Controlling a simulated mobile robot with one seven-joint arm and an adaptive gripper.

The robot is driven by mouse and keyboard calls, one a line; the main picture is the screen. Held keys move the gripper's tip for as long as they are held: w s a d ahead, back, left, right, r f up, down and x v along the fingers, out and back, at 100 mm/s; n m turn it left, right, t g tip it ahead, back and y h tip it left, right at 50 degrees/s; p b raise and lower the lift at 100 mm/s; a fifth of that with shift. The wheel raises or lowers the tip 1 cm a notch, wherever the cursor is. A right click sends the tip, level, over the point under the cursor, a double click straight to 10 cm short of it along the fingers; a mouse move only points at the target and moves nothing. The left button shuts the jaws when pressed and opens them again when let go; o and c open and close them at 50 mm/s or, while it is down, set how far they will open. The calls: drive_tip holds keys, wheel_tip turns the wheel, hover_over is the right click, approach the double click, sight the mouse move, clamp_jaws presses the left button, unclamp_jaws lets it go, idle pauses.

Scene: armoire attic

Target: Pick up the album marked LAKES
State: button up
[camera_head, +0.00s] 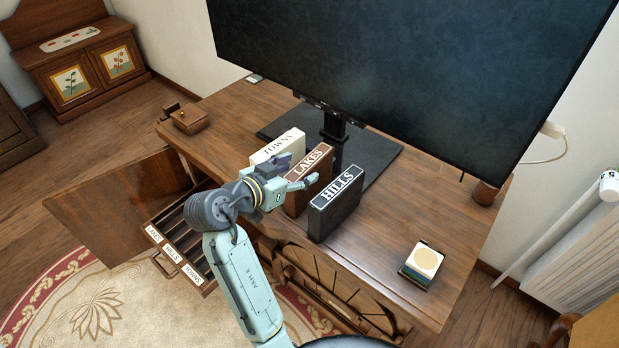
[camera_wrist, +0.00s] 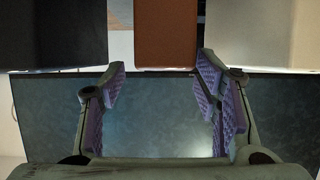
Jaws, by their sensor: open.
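The brown album marked LAKES (camera_head: 309,166) stands upright on the wooden desk, between the white TOWNS album (camera_head: 277,147) and the black HILLS album (camera_head: 335,205). My gripper (camera_head: 298,173) is open at the LAKES album, its fingers spread and partly covering it in the head view. The black album (camera_wrist: 55,35) is at left there and the pale one (camera_wrist: 262,35) at right. Finger contact cannot be told.
A large monitor (camera_head: 400,60) stands behind the albums on a dark base (camera_head: 376,153). An open drawer (camera_head: 184,257) with labelled slots is at lower left, beside an open cabinet door (camera_head: 115,205). A small stack (camera_head: 421,262) and clear desk lie to the right.

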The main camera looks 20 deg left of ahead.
sight(305, 165)
drive_tip(key=shift+a+p+x, duration=0.2)
drive_tip(key=shift+p+x, duration=0.6)
drive_tip(key=shift+x, duration=2)
drive_tip(key=shift+r, duration=0.1)
drive_tip(key=shift+c, duration=0.3)
clamp_jaws()
drive_tip(key=shift+r, duration=0.1)
